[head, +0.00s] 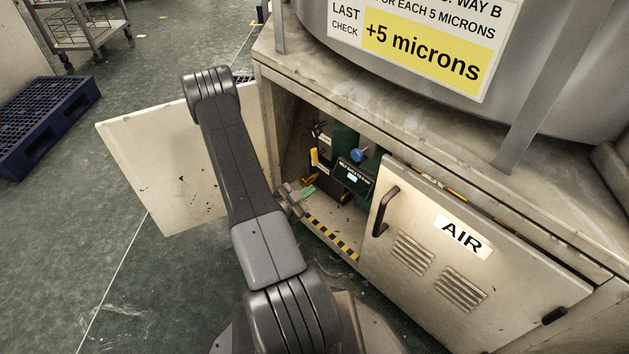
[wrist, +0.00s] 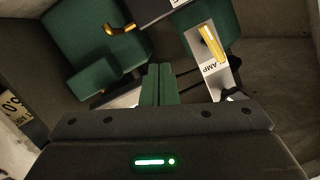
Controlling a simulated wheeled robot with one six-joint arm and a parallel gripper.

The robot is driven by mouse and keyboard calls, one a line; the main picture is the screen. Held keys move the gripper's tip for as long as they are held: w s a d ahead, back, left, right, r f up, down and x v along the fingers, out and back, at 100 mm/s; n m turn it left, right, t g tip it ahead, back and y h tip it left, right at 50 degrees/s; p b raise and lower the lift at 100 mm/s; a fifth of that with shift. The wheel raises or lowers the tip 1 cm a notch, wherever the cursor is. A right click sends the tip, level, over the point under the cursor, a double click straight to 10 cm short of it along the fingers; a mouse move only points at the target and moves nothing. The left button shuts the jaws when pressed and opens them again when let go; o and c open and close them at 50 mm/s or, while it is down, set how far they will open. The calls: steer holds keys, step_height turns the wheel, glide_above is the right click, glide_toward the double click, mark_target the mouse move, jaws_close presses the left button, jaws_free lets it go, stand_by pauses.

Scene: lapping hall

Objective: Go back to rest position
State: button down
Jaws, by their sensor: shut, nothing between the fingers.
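My gripper (head: 305,193) is at the open cabinet (head: 288,160), its green fingertips at the opening just above the striped sill. In the wrist view my gripper (wrist: 158,84) shows its green fingers together with nothing between them. My arm reaches across the middle of the head view. Inside the cabinet, in front of the fingers, are green housings (wrist: 100,42), a yellow lever on a plate (wrist: 212,45) and a dark box with a small lit display (head: 352,178). The arm hides part of the opening.
The left cabinet door (head: 150,165) stands wide open behind my arm. The right door (head: 465,260), labelled AIR, looks slightly ajar. A yellow-black striped sill (head: 332,237) edges the opening. A blue pallet (head: 45,120) and a cart (head: 85,25) stand at the left. Floor between is clear.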

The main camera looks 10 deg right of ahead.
steer(key=shift+s+a, duration=0.35)
steer(key=shift+s, duration=0.1)
steer(key=shift+w+d, duration=0.1)
